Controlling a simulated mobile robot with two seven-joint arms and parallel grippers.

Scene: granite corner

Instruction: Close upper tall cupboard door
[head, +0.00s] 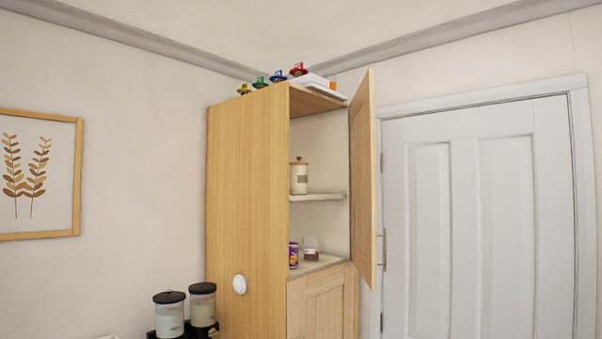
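The tall wooden cupboard (246,190) stands in the corner of the room. Its upper door (363,180) is open, swung out to the right, with a vertical metal handle (384,250) near its lower edge. The open upper compartment shows a shelf (318,197) with a lidded white jar (299,178) on it. A purple can (294,255) and a small glass jar (311,254) stand on the compartment floor. The lower door (322,305) is shut. Neither of my grippers is in view.
A white room door (470,220) is shut to the right of the cupboard. Two dark-lidded dispensers (170,314) stand at the cupboard's left side. Several small coloured lanterns (278,76) sit on the cupboard top. A framed picture (78,180) hangs on the left wall.

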